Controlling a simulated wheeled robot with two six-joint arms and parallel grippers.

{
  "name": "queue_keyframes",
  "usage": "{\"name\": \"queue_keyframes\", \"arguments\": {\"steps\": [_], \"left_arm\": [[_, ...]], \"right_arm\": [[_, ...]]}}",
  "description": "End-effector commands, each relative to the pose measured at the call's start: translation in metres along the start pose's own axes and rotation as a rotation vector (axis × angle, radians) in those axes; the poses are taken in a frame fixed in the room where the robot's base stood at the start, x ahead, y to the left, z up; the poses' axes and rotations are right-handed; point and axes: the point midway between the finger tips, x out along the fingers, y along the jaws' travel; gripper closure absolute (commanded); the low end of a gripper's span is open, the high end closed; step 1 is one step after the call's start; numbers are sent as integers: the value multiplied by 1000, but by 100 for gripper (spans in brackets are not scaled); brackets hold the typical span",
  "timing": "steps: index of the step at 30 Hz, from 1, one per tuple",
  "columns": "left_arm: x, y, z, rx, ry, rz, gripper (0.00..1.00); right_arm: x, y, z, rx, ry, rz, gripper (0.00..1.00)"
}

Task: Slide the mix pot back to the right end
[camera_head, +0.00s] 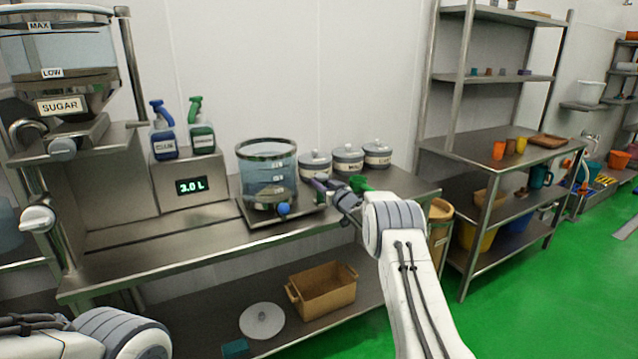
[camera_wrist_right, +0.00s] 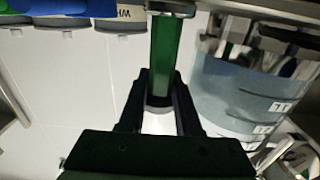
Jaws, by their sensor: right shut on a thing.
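The mix pot (camera_head: 266,172) is a clear round vessel with a dark rim and bluish contents. It stands upright on a metal slide tray (camera_head: 255,219) on the steel counter, right of the 3.0 L display. My right gripper (camera_head: 324,188) is at the tray's right side, shut on a green upright handle (camera_wrist_right: 165,60) in the right wrist view. The pot also shows there, beside the fingers (camera_wrist_right: 160,88). The handle is mostly hidden by the gripper in the head view. Only part of my left arm shows at lower left; its gripper is out of view.
Several lidded grey tubs (camera_head: 347,160) stand behind my right gripper. A green item (camera_head: 360,184) lies near my right wrist. The display box (camera_head: 190,184) and sugar hopper (camera_head: 60,75) stand left.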

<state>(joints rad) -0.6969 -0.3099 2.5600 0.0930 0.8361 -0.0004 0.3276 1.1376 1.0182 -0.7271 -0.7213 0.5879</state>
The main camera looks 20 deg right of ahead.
Motion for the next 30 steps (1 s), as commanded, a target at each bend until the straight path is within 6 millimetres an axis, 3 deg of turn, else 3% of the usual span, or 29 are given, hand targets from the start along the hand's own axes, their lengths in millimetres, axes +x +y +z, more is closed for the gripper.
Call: {"name": "queue_keyframes", "arguments": {"steps": [6,7,9,22,30], "left_arm": [[0,0,0,0,0,0,2],[0,0,0,0,0,0,2],[0,0,0,0,0,0,2],[1,0,0,0,0,0,2],[6,0,0,0,0,0,2]], "right_arm": [[-1,7,-4,-1,7,13,100],[-1,7,-5,-1,7,14,56],[-1,7,-4,-1,6,13,38],[-5,3,-3,1,4,7,38],[-38,4,-2,1,3,10,38]]}}
